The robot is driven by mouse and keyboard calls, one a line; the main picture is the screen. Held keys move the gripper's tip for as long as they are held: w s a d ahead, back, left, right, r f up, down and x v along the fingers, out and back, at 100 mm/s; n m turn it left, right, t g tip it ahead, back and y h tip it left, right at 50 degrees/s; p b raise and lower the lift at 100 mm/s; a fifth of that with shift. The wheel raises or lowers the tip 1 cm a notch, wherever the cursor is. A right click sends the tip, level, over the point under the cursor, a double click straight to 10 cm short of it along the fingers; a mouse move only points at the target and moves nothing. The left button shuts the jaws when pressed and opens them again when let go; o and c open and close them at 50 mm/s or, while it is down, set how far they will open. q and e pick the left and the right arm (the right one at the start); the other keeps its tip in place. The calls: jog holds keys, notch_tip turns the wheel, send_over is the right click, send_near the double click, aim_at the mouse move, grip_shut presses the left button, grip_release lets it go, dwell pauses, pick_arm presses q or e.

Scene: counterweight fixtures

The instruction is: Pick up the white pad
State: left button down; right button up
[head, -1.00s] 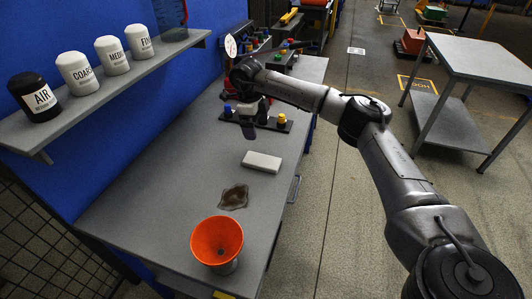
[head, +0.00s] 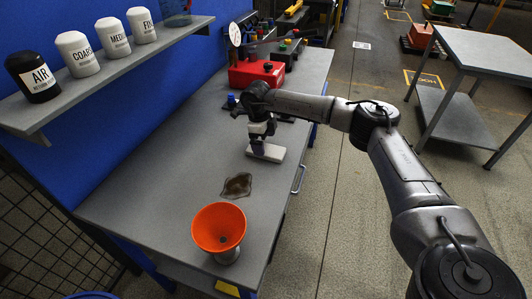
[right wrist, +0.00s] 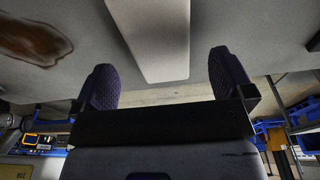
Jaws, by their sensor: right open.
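The white pad (head: 272,153) is a flat rectangular block lying on the grey workbench, beyond a brown spill. It also shows in the right wrist view (right wrist: 155,40), running away between my fingers. My right gripper (head: 258,149) is over the pad's left part in the head view. In the right wrist view my right gripper (right wrist: 160,78) has its two purple textured fingers spread apart, one on each side of the pad's line, with nothing held. Whether the fingertips touch the pad cannot be told. My left gripper is not in view.
A brown spill (head: 237,185) and an orange funnel (head: 218,228) are on the near bench (head: 150,190). A red box (head: 256,74) stands farther back. A shelf (head: 110,66) with labelled containers is at left. A grey side table (head: 487,57) stands at right.

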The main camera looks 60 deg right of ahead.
aim_at(266, 149)
jog(key=f, duration=0.1)
jog(key=f+b, duration=0.1)
jog(key=f, duration=0.1)
jog(key=shift+s+f, duration=0.25)
jog(key=shift+s, duration=0.1)
jog(key=shift+d, duration=0.1)
jog(key=shift+c, duration=0.2)
jog(key=c, duration=1)
jog(key=shift+o, duration=0.2)
jog(key=shift+r, duration=0.15)
